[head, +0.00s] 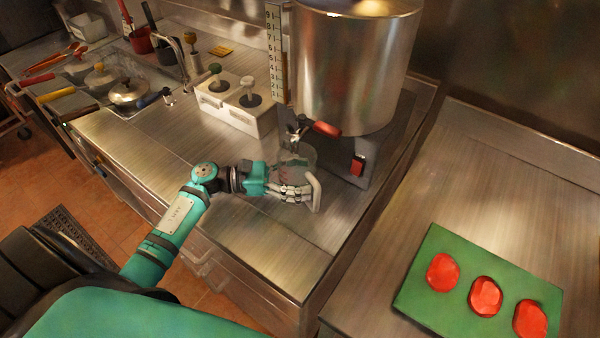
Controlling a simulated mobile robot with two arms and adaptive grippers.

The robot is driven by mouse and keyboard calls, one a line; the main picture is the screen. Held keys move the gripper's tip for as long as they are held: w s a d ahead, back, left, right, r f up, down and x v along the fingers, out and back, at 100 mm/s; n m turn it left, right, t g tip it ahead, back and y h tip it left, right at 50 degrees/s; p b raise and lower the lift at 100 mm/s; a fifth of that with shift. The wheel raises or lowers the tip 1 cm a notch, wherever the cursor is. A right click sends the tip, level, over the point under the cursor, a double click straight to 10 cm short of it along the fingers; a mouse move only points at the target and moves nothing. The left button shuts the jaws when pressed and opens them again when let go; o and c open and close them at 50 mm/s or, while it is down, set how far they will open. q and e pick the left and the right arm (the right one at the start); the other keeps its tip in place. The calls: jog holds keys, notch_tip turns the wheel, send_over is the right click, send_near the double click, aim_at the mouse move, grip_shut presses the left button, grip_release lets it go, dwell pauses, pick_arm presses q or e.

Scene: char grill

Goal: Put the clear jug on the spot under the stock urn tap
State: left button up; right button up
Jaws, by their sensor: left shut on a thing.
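The stock urn (355,70) is a large steel cylinder on a grey stand at the back of the steel counter. Its tap (298,130) points down at the lower left of the urn, beside a red handle (327,129). My left gripper (297,189) is shut on the clear jug (298,155), just below the tap. The jug is see-through and partly hidden by the gripper fingers. I cannot tell whether its base touches the surface, and the spot under it is hidden. My right gripper is not in view.
A white box with two dispenser knobs (236,108) stands left of the urn. Pots (130,92) and a faucet (180,55) are farther left. A green board (425,275) with three red pieces lies on the right counter. The counter front is clear.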

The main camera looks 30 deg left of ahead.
pick_arm(q)
jog(key=shift+a+f, duration=0.1)
jog(key=shift+f, duration=0.6)
jog(key=shift+a+f, duration=0.1)
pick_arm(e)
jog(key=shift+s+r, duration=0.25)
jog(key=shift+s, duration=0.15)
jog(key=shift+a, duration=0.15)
pick_arm(q)
jog(key=o, duration=1.2)
jog(key=shift+o, duration=0.2)
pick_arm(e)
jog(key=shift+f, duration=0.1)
pick_arm(q)
jog(key=b+v, duration=0.4)
jog(key=v, duration=0.6)
jog(key=shift+s+a+f, duration=0.1)
jog(key=shift+s+a, duration=0.05)
jog(key=shift+a, duration=0.15)
jog(key=shift+s+a+b, duration=0.3)
jog(key=shift+s+a, duration=0.05)
jog(key=shift+a, duration=0.2)
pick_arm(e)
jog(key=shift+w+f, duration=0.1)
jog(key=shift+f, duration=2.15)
